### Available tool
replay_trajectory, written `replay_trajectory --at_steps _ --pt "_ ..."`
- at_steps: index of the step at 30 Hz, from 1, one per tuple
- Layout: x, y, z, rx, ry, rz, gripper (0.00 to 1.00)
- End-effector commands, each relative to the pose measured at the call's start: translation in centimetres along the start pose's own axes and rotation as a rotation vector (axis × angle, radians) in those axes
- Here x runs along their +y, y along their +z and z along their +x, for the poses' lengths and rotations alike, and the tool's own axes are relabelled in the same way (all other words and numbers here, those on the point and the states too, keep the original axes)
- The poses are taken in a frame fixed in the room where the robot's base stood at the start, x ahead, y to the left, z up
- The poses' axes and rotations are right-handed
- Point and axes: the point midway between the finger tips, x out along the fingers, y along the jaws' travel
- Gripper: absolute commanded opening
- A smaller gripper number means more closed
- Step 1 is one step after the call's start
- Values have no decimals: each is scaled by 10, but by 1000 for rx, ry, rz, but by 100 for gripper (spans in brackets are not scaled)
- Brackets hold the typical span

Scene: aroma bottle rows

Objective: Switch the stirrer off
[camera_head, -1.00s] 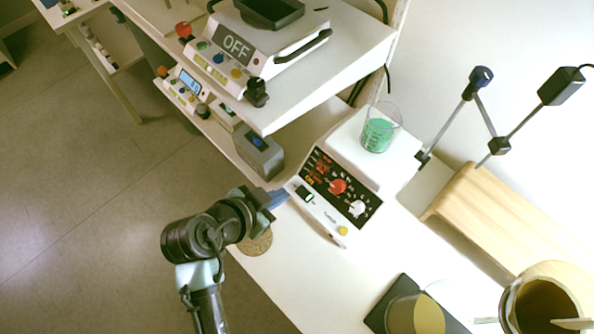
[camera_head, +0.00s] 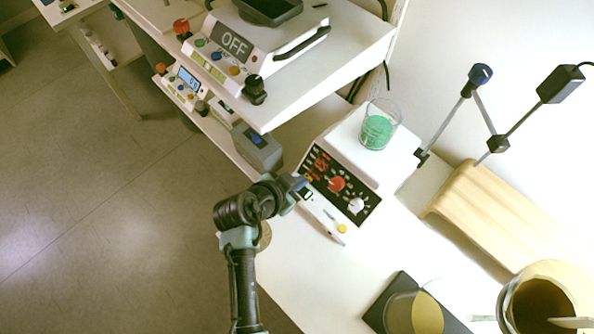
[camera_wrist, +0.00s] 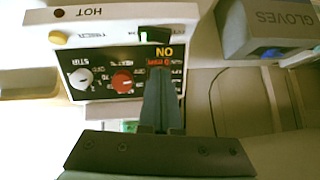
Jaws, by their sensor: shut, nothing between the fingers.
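The stirrer is a white hotplate unit (camera_head: 343,146) with a black front panel, a red knob (camera_head: 337,183) and a white knob (camera_head: 355,206). A beaker of green liquid (camera_head: 377,132) stands on its top. In the wrist view the panel is upside down, with the red knob (camera_wrist: 122,82) and white knob (camera_wrist: 81,78). A dark rocker switch with a green-lit end (camera_wrist: 153,36) sits beside the orange "ON" lettering (camera_wrist: 164,52). My gripper (camera_head: 301,186) is shut and empty at the panel's switch end. Its fingertips (camera_wrist: 159,75) point toward the switch; contact cannot be told.
A grey box (camera_head: 257,149) stands just left of the stirrer; it reads "GLOVES" in the wrist view. A shelf above holds a device showing "OFF" (camera_head: 235,44). A wooden stand (camera_head: 490,215) and clamp arm are at right.

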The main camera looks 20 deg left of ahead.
Motion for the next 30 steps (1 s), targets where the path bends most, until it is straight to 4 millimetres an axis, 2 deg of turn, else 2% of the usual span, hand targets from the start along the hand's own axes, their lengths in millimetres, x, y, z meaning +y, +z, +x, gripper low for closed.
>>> replay_trajectory --at_steps 3,9,22,27,30 --pt "0 14 13 -1 1 -2 0" --pt "0 26 24 0 1 -2 0" --pt "0 29 27 0 1 -2 0" --pt "-4 36 35 1 56 -61 0" --pt "-2 33 31 -1 54 -55 0"
